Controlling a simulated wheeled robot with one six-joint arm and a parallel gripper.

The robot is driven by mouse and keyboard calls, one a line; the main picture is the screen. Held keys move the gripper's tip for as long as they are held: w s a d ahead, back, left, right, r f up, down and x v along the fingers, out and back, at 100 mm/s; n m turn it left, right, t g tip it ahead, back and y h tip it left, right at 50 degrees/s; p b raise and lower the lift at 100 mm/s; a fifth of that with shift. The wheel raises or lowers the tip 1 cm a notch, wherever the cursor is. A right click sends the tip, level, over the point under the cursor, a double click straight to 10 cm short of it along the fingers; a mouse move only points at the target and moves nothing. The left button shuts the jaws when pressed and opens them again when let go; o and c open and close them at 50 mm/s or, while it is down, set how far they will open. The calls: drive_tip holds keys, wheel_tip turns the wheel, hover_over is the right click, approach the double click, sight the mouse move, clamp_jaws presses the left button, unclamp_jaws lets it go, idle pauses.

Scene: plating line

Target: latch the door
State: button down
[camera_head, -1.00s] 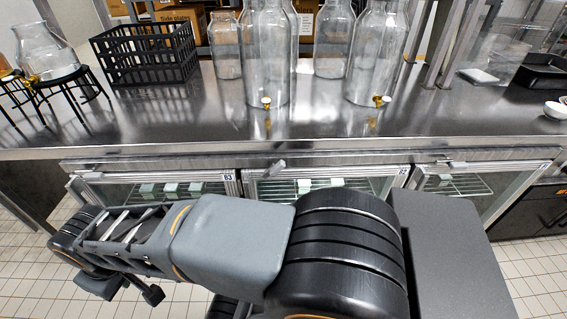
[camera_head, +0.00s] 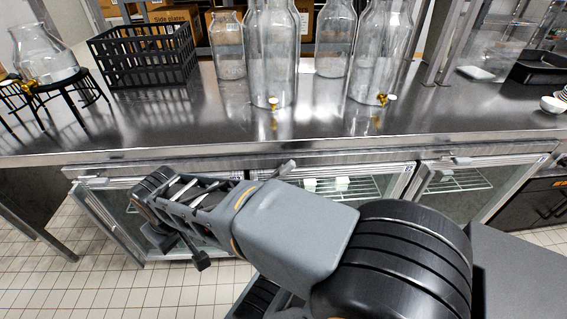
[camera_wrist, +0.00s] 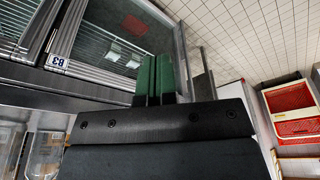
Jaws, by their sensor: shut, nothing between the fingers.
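A row of glass-fronted doors is set under the steel counter. The left door (camera_head: 105,215) is partly hidden by my arm. The middle door (camera_head: 350,187) and right door (camera_head: 455,187) show wire shelves behind the glass. Grey latch levers show at the top of the middle door (camera_head: 287,167) and the right door (camera_head: 462,161). In the wrist view, my gripper (camera_wrist: 156,75) has its green-padded fingers shut and empty, in front of a glass panel (camera_wrist: 115,35) and its metal frame. A B3 label (camera_wrist: 58,62) is on the frame at left. I cannot tell whether the fingers touch the door.
The counter (camera_head: 300,135) runs above the doors. It holds glass dispensers (camera_head: 270,60), a black crate (camera_head: 145,58) and a jar on a black stand (camera_head: 45,60). A red crate (camera_wrist: 298,125) stands at right in the wrist view. Tiled floor (camera_head: 110,295) is clear at lower left.

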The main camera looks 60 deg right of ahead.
sight(288, 166)
drive_tip(key=w+d+r+m+g+h+p, duration=0.1)
drive_tip(key=d+m+g+h+p, duration=0.1)
drive_tip(key=d, duration=0.8)
drive_tip(key=w+d+m+g+h+p, duration=0.1)
drive_tip(key=d+m+g, duration=0.4)
drive_tip(key=d, duration=0.6)
drive_tip(key=w+d+r+m+g+h+p, duration=0.1)
drive_tip(key=w+d+m+g+h+p, duration=0.1)
drive_tip(key=d, duration=0.8)
drive_tip(key=shift+w+d+r+m+g+h+p, duration=0.3)
drive_tip(key=shift+w+m+g+p, duration=0.45)
drive_tip(key=shift+p, duration=0.3)
drive_tip(key=shift+s, duration=0.15)
drive_tip(key=p+x, duration=0.1)
drive_tip(key=x, duration=1.3)
drive_tip(key=shift+s+a+r+p, duration=0.1)
drive_tip(key=shift+p, duration=0.3)
